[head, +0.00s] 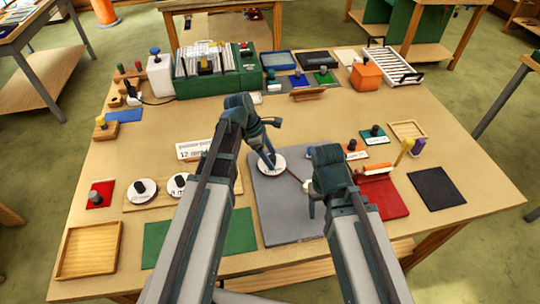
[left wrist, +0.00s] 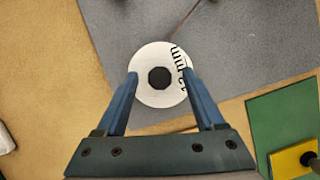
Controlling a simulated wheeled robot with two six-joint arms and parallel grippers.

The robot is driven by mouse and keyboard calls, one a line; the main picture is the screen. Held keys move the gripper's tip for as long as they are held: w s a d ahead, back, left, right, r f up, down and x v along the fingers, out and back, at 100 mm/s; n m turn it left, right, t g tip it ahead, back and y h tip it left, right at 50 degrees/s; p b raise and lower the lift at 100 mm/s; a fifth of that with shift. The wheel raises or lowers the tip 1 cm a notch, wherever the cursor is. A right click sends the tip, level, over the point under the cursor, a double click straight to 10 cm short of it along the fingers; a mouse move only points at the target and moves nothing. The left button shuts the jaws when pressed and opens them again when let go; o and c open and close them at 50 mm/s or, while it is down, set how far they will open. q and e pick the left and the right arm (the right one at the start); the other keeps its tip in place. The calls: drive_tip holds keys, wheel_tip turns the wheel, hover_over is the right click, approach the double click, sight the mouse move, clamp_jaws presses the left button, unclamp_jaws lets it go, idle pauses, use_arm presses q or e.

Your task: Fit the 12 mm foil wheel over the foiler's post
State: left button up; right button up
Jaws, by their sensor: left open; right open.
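A white foil wheel (head: 273,164) with a dark centre hub lies at the upper left corner of the grey board. In the left wrist view the wheel (left wrist: 142,90) carries black lettering ending in "mm", and a thin brown strip runs off its far side. My left gripper (left wrist: 160,76) is open, its two fingers on either side of the wheel, without a visible grip. My right gripper (head: 313,205) is open and empty over the grey board (head: 280,218). I cannot pick out the foiler's post for certain; the dark hub hides what is under the wheel's centre.
Two white wheels with black knobs (head: 142,190) sit on a wooden rack at left. A card reading "12 mm" (head: 190,150) stands behind my left arm. A red tray (head: 385,195) and a dark mat (head: 437,188) lie at right. A green machine (head: 245,76) stands at the back.

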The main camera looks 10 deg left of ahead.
use_arm(q)
drive_tip(key=p+v, duration=1.2)
drive_tip(key=v, duration=0.1)
drive_tip(key=shift+a+r+p, duration=0.2)
drive_tip(key=shift+r+p, duration=0.1)
drive_tip(key=shift+r, duration=0.1)
use_arm(e)
wheel_tip(320, 180, up, 13)
drive_tip(key=shift+f, duration=0.15)
